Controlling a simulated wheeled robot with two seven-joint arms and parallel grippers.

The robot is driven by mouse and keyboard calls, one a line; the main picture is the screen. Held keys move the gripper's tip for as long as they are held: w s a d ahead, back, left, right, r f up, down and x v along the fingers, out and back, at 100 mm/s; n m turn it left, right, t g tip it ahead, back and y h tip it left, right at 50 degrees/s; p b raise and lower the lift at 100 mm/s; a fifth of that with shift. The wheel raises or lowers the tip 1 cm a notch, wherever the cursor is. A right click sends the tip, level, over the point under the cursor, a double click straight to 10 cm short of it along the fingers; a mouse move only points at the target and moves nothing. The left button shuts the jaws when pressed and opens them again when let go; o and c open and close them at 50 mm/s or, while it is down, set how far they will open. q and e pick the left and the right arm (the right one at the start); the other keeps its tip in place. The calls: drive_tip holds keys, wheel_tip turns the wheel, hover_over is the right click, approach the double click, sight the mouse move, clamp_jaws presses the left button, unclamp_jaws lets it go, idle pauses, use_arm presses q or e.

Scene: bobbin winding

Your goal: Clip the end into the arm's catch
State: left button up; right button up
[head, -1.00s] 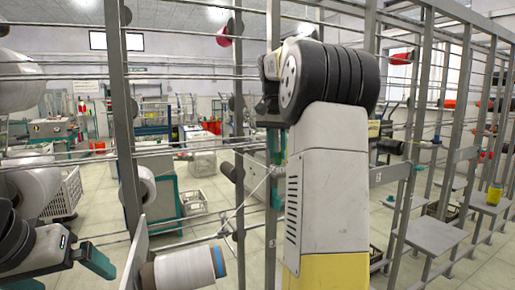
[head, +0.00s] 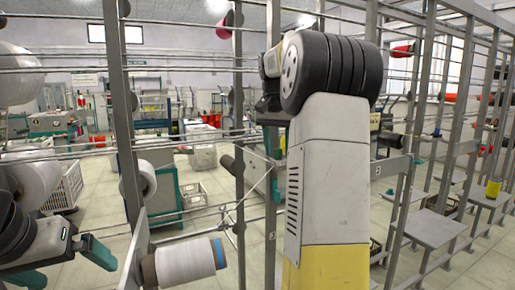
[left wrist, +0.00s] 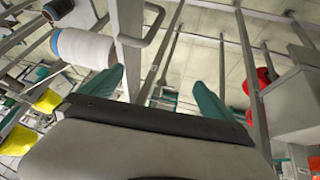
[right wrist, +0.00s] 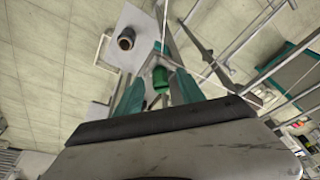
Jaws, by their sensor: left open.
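A white yarn package (head: 187,262) with a blue rim sits on the rack at the lower middle of the head view. It also shows in the left wrist view (left wrist: 85,48). My left gripper (head: 62,266) is left of it, empty, its teal fingers (left wrist: 160,78) wide apart. My right gripper is mostly hidden behind my arm in the head view. In the right wrist view its fingers (right wrist: 160,72) are close together around a small green piece (right wrist: 160,78), and a white yarn (right wrist: 163,30) runs up from there. I cannot make out the arm's catch.
Grey rack posts (head: 120,120) and thin rails cross in front of me. Another white package (head: 147,178) hangs behind the left post. Grey ledges (head: 432,228) stand at the right. Open floor shows behind the rack.

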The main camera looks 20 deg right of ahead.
drive_tip(key=shift+r, duration=0.1)
drive_tip(key=v, duration=0.7)
drive_tip(key=shift+r, duration=0.3)
drive_tip(key=shift+s+a, duration=0.1)
